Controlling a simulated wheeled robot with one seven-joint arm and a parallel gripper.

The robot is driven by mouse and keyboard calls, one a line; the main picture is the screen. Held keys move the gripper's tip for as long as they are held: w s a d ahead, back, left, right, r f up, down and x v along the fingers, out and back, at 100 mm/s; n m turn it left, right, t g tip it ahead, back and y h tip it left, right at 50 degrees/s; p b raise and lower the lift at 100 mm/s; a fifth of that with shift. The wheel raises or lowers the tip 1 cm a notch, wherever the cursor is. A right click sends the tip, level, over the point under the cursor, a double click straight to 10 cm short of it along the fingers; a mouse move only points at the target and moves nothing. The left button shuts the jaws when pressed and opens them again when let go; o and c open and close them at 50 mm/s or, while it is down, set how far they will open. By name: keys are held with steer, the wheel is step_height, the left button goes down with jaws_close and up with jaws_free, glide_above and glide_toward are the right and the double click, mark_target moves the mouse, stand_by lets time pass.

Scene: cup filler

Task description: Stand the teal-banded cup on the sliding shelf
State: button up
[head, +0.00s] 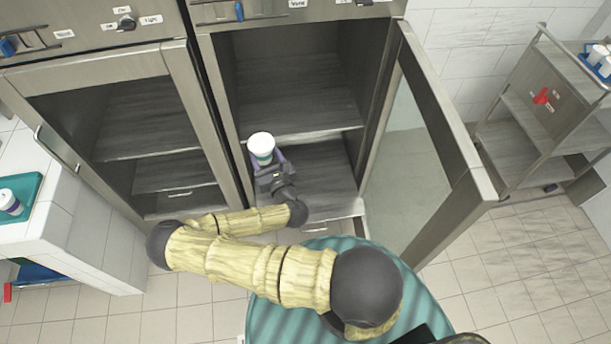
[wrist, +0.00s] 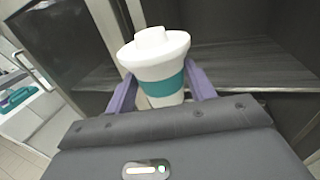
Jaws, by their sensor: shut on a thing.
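The teal-banded cup (wrist: 156,72) is white with a white lid and a teal band, and it stands about upright between the purple fingers of my gripper (wrist: 160,95). In the head view the cup (head: 261,145) is at the opening of the right cabinet, with my gripper (head: 268,163) shut on it. The sliding shelf (head: 325,226) appears to be the low shelf with a handle at its front edge, below and to the right of the cup. My gripper and arm hide part of it. I cannot tell how far the cup is above it.
The right cabinet's glass door (head: 435,150) stands open to the right. A fixed shelf (head: 300,98) lies above the low one. The left cabinet (head: 140,130) is shut. A cup with a purple band (head: 9,203) stands on a teal tray (head: 30,184) at the left. A steel trolley (head: 540,115) stands far right.

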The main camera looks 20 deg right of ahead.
steer(key=w+d+f+m+g+h+b, duration=0.1)
steer(key=d+f+b, duration=0.4)
steer(key=f+b, duration=0.8)
steer(key=w+d+f+m+g+h+b, duration=0.1)
steer(key=w+d+f+m+h+b, duration=0.2)
steer(key=f+b, duration=1)
steer(key=w+d+f+m+g+h+b, duration=0.2)
steer(key=d+f+h+b, duration=0.5)
steer(key=b, duration=1.8)
step_height(320, 180, down, 7)
steer(key=shift+w+d+r+m, duration=0.15)
steer(key=shift+w+d+m, duration=0.45)
steer(key=shift+d+m, duration=0.4)
step_height(320, 180, down, 6)
steer(key=b, duration=0.3)
steer(key=shift+f+b, duration=0.7)
steer(key=shift+f, duration=1.25)
